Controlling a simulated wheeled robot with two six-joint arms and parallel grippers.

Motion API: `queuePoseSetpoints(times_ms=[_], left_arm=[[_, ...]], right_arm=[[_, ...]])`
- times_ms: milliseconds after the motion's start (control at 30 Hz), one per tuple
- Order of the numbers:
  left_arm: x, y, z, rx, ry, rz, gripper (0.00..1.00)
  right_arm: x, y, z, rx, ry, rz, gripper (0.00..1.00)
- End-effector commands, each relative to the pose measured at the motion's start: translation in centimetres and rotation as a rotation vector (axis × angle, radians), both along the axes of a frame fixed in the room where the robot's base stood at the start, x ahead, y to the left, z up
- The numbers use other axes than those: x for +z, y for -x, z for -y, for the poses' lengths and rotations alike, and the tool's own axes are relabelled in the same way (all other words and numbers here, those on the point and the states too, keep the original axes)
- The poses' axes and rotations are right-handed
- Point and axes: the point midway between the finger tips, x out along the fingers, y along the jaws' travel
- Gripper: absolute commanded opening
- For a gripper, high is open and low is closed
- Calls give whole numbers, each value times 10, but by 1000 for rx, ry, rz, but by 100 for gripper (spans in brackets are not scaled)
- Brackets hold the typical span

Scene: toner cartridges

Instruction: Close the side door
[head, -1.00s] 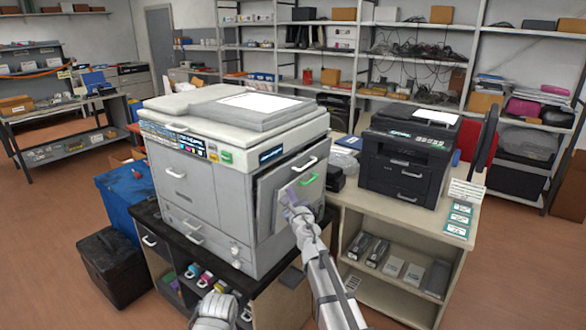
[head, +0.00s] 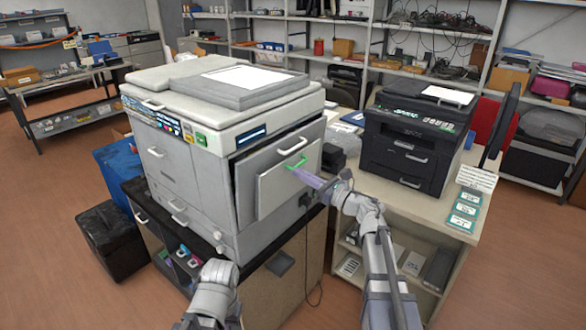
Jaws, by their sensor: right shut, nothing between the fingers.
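The large grey copier (head: 190,165) stands on a black-topped cabinet. Its right side has a grey panel with a white handle (head: 293,147). In front of it is the side door (head: 280,190), a lighter panel with a green handle (head: 297,162) at its top edge. The door stands slightly out from the copier's side, with a dark gap along the edge. My right gripper (head: 308,180) has its purplish fingers shut and empty, at the door's right part just below the green handle; I cannot tell whether they touch. Only my left arm's links show, at the bottom.
A black printer (head: 415,140) stands on a beige table (head: 345,180) to the right, close to my right arm. A small black device (head: 325,153) lies between the machines. A blue bin (head: 120,165) and a black box (head: 108,255) stand left of the cabinet. Open floor lies in front.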

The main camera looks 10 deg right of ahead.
Motion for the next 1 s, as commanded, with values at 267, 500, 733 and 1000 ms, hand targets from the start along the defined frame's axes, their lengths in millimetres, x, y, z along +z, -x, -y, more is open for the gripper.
queuePoseSetpoints(times_ms=[267, 500, 733, 1000], left_arm=[[8, 0, 0, 0, 0, 0, 0], [12, 0, 0, 0, 0, 0, 0], [14, 0, 0, 0, 0, 0, 0], [14, 0, 0, 0, 0, 0, 0]], right_arm=[[8, -48, -36, 3, -1, 0, 0], [12, -80, -61, 1, 1, 1, 0], [14, -94, -73, 0, 2, 0, 0], [14, -96, -75, -1, 1, 0, 0]])
